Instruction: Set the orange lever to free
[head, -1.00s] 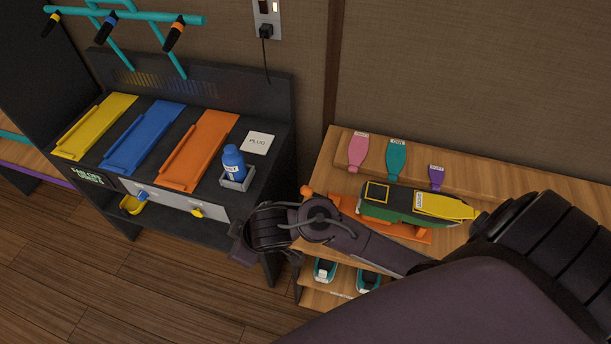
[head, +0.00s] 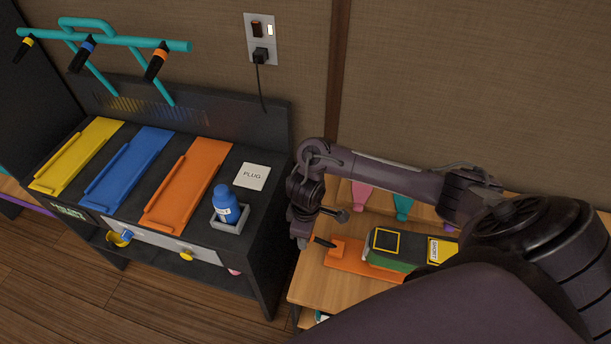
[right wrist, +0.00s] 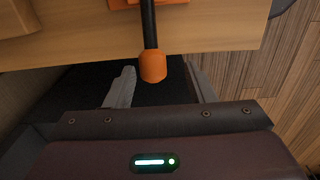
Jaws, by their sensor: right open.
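The orange lever is a black rod with a rounded orange knob (right wrist: 152,66) in the right wrist view. In the head view its black rod (head: 325,243) leans left from an orange base (head: 338,252) on the wooden table, and its knob is hidden by my gripper. My right gripper (head: 321,228) is at the table's left edge around the lever's end. In the right wrist view the gripper (right wrist: 162,88) is open, with the knob between its two grey fingers and clear space on both sides. My left gripper is not in view.
A black cabinet (head: 262,215) with yellow, blue and orange ramps stands to the left. A blue bottle (head: 223,202) sits in a grey holder on it. A green block (head: 386,258) and pink (head: 361,194) and teal (head: 403,205) paddles are on the wooden table (head: 312,285).

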